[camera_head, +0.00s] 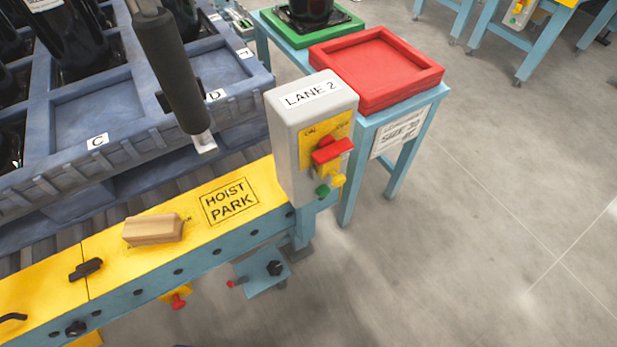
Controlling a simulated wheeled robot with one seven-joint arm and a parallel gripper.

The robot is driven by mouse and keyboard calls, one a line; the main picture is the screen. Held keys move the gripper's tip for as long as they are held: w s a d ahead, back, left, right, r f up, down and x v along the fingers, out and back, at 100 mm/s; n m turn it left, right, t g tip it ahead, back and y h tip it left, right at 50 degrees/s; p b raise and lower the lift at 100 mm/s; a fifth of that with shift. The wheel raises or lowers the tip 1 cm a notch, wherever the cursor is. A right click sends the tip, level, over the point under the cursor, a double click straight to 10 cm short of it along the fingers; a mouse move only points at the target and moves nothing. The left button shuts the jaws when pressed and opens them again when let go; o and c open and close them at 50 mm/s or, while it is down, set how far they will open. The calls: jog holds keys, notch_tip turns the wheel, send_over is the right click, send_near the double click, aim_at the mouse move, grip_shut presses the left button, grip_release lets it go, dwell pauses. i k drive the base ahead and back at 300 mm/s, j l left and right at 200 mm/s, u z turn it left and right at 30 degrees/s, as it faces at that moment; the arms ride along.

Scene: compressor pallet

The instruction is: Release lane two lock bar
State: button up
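A grey control box labelled "LANE 2" (297,125) stands at the right end of the yellow-topped rail (150,262). Its yellow face plate (335,128) carries small lettering too small to read surely. A red bar-like lever (332,150) sticks out across that plate. A yellow knob (338,180) and a green button (322,190) sit below it. No part is clearly marked as the lock bar, so I cannot tell whether the red lever is it. My gripper is not in view, and nothing is seen touching the box.
A dark cylinder with a pale tip (178,70) hangs before the blue pallet (140,120), which holds black compressors. A tan block (153,229) lies on the rail near the "HOIST PARK" mark (229,201). A red tray (375,65) stands behind the box. Floor at right is clear.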

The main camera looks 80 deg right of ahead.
aim_at(330, 168)
jog(key=z, duration=1.7)
jog(key=j, duration=0.45)
jog(key=k+j, duration=0.1)
jog(key=j, duration=0.4)
jog(key=i+l, duration=0.1)
jog(key=l, duration=0.2)
jog(key=i+l, duration=0.15)
jog(key=l, duration=0.2)
